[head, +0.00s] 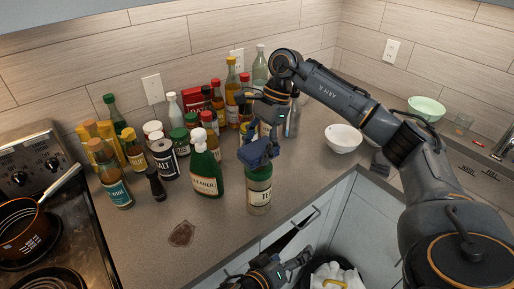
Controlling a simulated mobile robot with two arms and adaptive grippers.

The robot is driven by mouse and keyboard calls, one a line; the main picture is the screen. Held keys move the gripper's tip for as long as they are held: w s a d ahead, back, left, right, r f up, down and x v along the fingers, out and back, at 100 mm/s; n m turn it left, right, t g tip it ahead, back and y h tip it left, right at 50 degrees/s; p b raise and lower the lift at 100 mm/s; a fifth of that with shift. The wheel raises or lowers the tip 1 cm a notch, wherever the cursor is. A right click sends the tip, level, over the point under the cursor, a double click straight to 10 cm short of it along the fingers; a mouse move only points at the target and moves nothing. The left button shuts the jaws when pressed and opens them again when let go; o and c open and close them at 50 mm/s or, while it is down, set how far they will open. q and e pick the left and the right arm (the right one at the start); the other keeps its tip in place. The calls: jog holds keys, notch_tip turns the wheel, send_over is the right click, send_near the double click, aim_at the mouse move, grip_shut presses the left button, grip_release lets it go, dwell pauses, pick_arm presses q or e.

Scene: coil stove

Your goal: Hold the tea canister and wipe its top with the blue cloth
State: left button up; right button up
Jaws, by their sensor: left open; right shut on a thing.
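The tea canister (259,190) stands upright on the counter near its front edge, with a pale label partly readable. The blue cloth (257,153) is bunched just over the canister's top and hides it. I cannot tell whether cloth and top touch. My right gripper (263,136), on the arm reaching in from the right, is shut on the cloth from above. My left gripper (294,263) is at the bottom, in front of the cabinet drawers, open and empty, apart from the canister.
A green cleaner bottle (205,168) stands close left of the canister. Several bottles and jars, including a salt jar (164,160), crowd behind. A white bowl (343,138) sits to the right. A stove with a pan (22,229) is at left.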

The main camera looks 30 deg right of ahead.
aim_at(257, 200)
pick_arm(q)
jog(key=w+a+r+m+t, duration=0.1)
jog(key=w+m, duration=0.1)
jog(key=w, duration=0.3)
jog(key=w+a+r+m+t+y, duration=0.1)
jog(key=w+m, duration=0.1)
jog(key=w, duration=0.3)
jog(key=w+a+r+m+t+y, duration=0.1)
jog(key=w+a+m, duration=0.1)
jog(key=w, duration=0.2)
jog(key=shift+w+r+t, duration=0.3)
jog(key=shift+w+r, duration=0.1)
jog(key=shift+w, duration=0.2)
jog(key=x, duration=0.9)
jog(key=shift+w+d+f, duration=0.2)
jog(key=shift+f, duration=0.1)
jog(key=shift+c, duration=0.5)
jog(key=c, duration=1.1)
